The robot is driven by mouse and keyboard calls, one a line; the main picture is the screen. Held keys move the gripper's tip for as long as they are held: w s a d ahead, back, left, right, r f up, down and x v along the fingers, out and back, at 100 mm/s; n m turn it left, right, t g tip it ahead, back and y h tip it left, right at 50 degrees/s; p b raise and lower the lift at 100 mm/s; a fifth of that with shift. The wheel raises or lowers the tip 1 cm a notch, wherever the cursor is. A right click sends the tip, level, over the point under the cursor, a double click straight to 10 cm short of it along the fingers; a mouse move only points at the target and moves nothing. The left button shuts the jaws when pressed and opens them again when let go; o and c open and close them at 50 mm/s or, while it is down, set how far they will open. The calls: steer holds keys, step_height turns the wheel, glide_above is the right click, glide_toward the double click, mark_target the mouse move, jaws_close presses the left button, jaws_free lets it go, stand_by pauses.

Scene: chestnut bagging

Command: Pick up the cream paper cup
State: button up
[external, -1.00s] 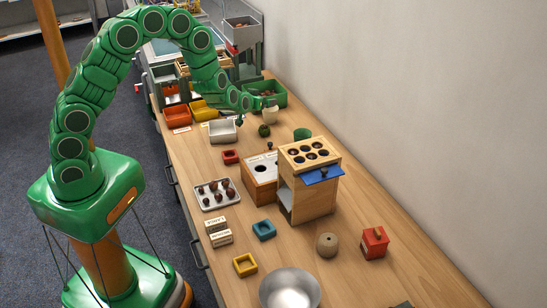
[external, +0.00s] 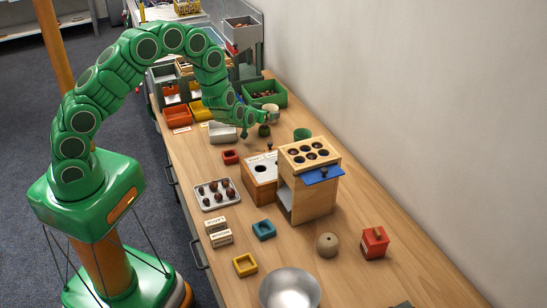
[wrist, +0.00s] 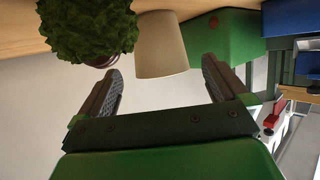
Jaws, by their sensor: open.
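The cream paper cup (wrist: 160,46) shows in the wrist view just beyond my fingertips, roughly midway between them but nearer the top of the picture. It is tapered and appears upside down in this view, like the table above it. In the external view the cup (external: 272,112) stands on the table near the green bin, close to my gripper (external: 255,126). My gripper (wrist: 160,80) is open and empty, with one finger on each side of the cup's line. I cannot tell whether the fingertips reach its sides.
A bushy green plant (wrist: 92,28) stands right beside the cup, close to one finger. A green bin (external: 265,90) of chestnuts is behind it.

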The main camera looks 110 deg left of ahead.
mark_target(273, 109)
steer(key=shift+r+x, duration=0.15)
steer(key=shift+x, duration=1.05)
steer(key=shift+r+x, duration=0.15)
steer(key=shift+x, duration=1.05)
steer(key=shift+a, duration=0.15)
steer(key=shift+c, duration=0.2)
steer(key=c, duration=1)
